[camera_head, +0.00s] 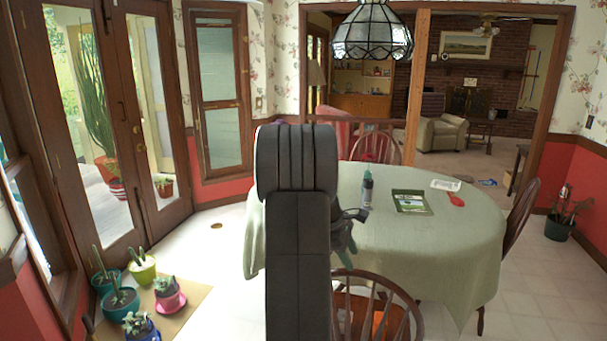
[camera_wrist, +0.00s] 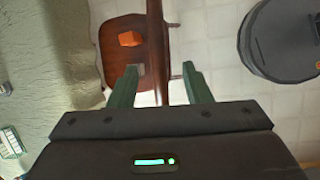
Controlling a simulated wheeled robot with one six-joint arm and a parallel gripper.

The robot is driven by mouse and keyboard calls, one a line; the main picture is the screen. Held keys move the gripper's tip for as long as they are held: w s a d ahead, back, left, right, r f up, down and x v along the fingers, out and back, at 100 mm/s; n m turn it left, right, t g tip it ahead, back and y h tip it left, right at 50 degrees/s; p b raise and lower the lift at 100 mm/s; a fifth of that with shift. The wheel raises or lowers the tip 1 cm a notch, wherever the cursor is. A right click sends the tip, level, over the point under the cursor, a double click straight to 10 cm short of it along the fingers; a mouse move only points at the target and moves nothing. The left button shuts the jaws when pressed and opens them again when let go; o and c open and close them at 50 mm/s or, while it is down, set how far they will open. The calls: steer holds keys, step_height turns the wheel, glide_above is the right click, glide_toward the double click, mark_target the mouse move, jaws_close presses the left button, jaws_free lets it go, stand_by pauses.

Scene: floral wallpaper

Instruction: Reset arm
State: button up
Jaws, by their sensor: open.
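My gripper (camera_wrist: 163,72) is open in the wrist view, its two green fingers apart with nothing held between them. It points down over a brown wooden chair (camera_wrist: 120,60) beside the table. In the head view my dark arm stands up the middle of the picture. My gripper (camera_head: 343,245) shows only in part there, just right of the arm at the table's near edge. The arm hides part of the table and the floor behind it.
A table with a pale green cloth (camera_head: 440,245) bears a bottle (camera_head: 367,190), a green booklet (camera_head: 411,201), a red spoon-like item (camera_head: 456,200) and a white tray (camera_head: 445,185). A chair (camera_head: 377,300) stands at its near side. Potted plants (camera_head: 141,267) stand at lower left.

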mark_target(360, 275)
steer(key=x, duration=0.7)
steer(key=shift+d+f+p, duration=0.1)
steer(key=shift+f+p, duration=0.1)
steer(key=shift+p, duration=0.15)
steer(key=shift+s, duration=0.2)
steer(key=shift+s+a, duration=0.25)
steer(key=shift+s, duration=0.05)
steer(key=shift+s+r, duration=0.1)
